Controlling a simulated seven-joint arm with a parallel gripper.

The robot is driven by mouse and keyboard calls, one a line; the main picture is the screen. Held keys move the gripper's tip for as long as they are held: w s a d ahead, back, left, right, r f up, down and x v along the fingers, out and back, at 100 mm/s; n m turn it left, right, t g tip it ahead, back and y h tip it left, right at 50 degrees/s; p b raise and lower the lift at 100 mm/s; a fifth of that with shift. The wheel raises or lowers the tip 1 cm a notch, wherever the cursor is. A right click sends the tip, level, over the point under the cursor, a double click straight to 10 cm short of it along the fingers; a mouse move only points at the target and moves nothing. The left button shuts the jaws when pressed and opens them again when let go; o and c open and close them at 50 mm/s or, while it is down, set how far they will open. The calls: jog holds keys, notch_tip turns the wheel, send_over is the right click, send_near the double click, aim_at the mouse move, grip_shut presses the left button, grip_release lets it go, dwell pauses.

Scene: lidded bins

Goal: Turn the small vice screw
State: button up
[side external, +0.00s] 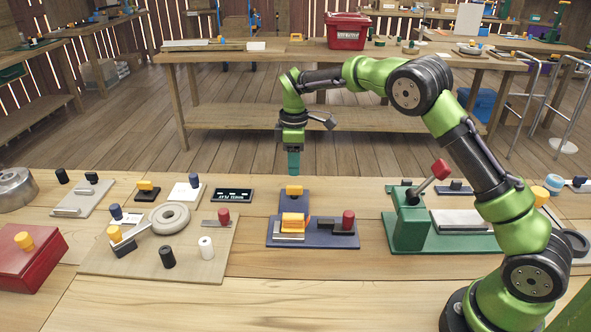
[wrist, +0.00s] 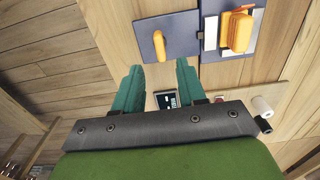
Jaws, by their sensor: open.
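A small blue fixture (side external: 325,241), which looks like the small vice, lies on the near bench. An orange block (side external: 292,226) sits on it and also shows in the wrist view (wrist: 240,32). A yellow-orange handle (side external: 294,189) stands on the fixture's back plate; in the wrist view the handle (wrist: 158,46) lies just beyond the fingertips, roughly between them. I cannot tell for sure which part is the screw. My gripper (side external: 293,173) points down just above the handle, apart from it. In the wrist view its teal fingers (wrist: 159,74) are spread and empty.
A red-knobbed black lever (side external: 347,221) sits at the fixture's right. A green press-like device (side external: 410,222) with a raised red-tipped lever stands further right. A wooden board (side external: 130,262) with a grey ring and several knobs lies left. Bare bench shows in front.

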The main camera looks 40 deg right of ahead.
aim_at(294, 186)
notch_tip(294, 186, down, 7)
jog(key=shift+f, duration=0.2)
grip_shut()
dwell(0.3)
